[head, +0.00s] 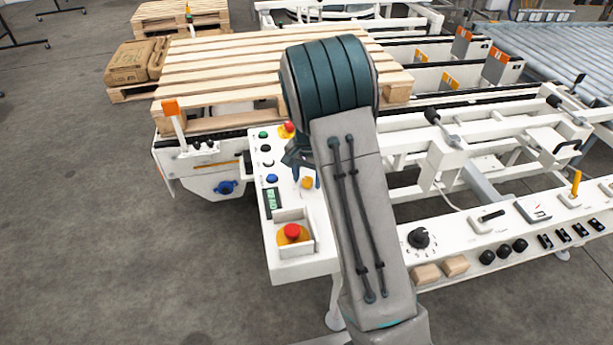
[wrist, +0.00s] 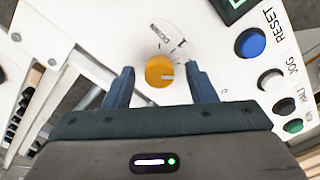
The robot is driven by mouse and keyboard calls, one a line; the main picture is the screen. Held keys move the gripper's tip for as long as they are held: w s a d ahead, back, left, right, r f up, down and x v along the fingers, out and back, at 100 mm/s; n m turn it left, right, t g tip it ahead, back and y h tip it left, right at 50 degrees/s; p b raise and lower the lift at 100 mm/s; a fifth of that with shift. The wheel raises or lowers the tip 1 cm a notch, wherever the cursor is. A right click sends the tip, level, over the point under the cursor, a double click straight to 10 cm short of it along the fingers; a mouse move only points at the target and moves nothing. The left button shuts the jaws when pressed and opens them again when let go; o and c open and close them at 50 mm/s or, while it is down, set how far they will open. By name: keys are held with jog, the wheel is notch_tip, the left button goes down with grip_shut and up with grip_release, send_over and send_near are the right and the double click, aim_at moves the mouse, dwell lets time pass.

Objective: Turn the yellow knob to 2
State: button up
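The yellow knob (wrist: 160,71) sits on the white control panel, with a small light mark on its face and a round label plate partly visible behind it. In the head view the yellow knob (head: 306,183) shows just beside my arm. My gripper (wrist: 163,82) is open in the wrist view, with one blue finger on each side of the knob and a gap to each. In the head view my gripper (head: 304,165) is mostly hidden behind my own arm, over the panel.
A red emergency stop (head: 292,231) stands in a raised white guard nearer me. A wooden pallet (head: 225,65) lies behind the panel.

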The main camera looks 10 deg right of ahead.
notch_tip(320, 180, up, 14)
jog(key=shift+p, duration=0.3)
dwell(0.3)
jog(key=shift+f, duration=0.1)
jog(key=s+r+n+t+p, duration=0.1)
jog(key=s+r+n+p, duration=0.1)
jog(key=s, duration=1.1)
jog(key=s+r+n+t+p, duration=0.1)
jog(key=s+r+n, duration=0.4)
jog(key=s, duration=0.9)
jog(key=shift+s+r+n+t+p, duration=0.3)
jog(key=shift+n+t+p, duration=0.1)
jog(key=shift+p, duration=0.1)
jog(key=shift+w+a, duration=0.1)
